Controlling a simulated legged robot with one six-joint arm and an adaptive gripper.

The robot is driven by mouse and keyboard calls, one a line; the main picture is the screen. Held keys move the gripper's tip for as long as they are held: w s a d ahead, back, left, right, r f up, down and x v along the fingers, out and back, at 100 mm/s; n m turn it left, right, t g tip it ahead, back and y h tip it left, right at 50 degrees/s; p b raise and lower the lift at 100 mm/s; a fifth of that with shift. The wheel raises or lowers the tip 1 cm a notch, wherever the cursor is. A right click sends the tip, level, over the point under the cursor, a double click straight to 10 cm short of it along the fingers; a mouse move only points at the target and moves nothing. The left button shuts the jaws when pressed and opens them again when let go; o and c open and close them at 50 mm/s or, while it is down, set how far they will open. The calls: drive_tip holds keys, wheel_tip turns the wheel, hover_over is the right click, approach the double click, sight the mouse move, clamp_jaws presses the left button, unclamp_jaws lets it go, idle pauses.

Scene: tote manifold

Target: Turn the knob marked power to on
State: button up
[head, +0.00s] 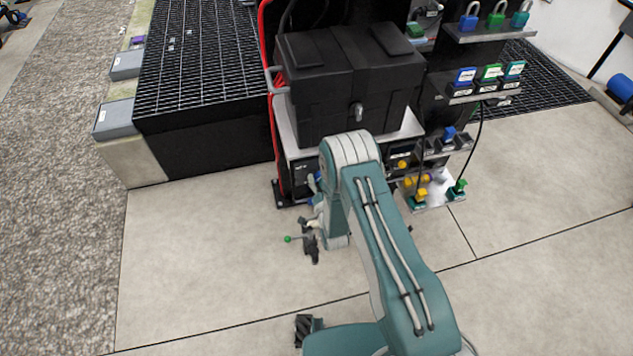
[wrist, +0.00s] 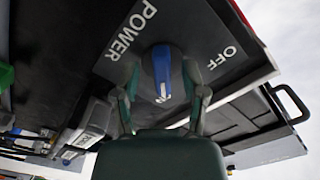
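The power knob (wrist: 162,68) is a blue bar with a white mark at its lower end. It sits on a dark panel (wrist: 205,22) lettered POWER and OFF in the wrist view. The white mark points down in the picture, toward my gripper's palm. My gripper (wrist: 161,84) is open, with one finger on each side of the knob. Gaps show between the fingers and the blue bar; I cannot tell whether the tips touch its base. In the head view my arm hides the knob.
A black case (head: 340,75) stands on the rack above the arm's end. Padlocks (head: 495,15) and labelled blocks (head: 490,78) sit on shelves at right. A green-tipped lever (head: 289,239) shows left of my arm. A black grating (head: 205,50) lies behind. Open floor lies in front.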

drive_tip(key=v, duration=1.2)
drive_tip(key=shift+w+r, duration=0.1)
drive_tip(key=shift+w, duration=0.05)
drive_tip(key=w+d+r+n+g+h, duration=0.1)
drive_tip(key=w+r+g+h, duration=0.15)
drive_tip(key=w+r, duration=0.85)
drive_tip(key=s+d+r+n+g, duration=0.1)
drive_tip(key=s+d+r+g, duration=0.1)
drive_tip(key=r, duration=0.6)
drive_tip(key=s+d+r+n+g, duration=0.1)
drive_tip(key=s+d+r, duration=0.15)
drive_tip(key=r, duration=0.55)
drive_tip(key=s+d+r+n+g, duration=0.1)
drive_tip(key=s+r, duration=0.3)
drive_tip(key=s, duration=0.5)
drive_tip(key=s+d+r+n+g+h, duration=0.1)
drive_tip(key=s+d+r+g, duration=0.2)
drive_tip(key=s, duration=0.6)
drive_tip(key=s+d+r+n+g+h, duration=0.1)
drive_tip(key=s+d+r+g, duration=0.1)
drive_tip(key=s+d+r, duration=0.2)
drive_tip(key=s+r, duration=0.3)
drive_tip(key=s, duration=0.3)
drive_tip(key=shift+r, duration=0.15)
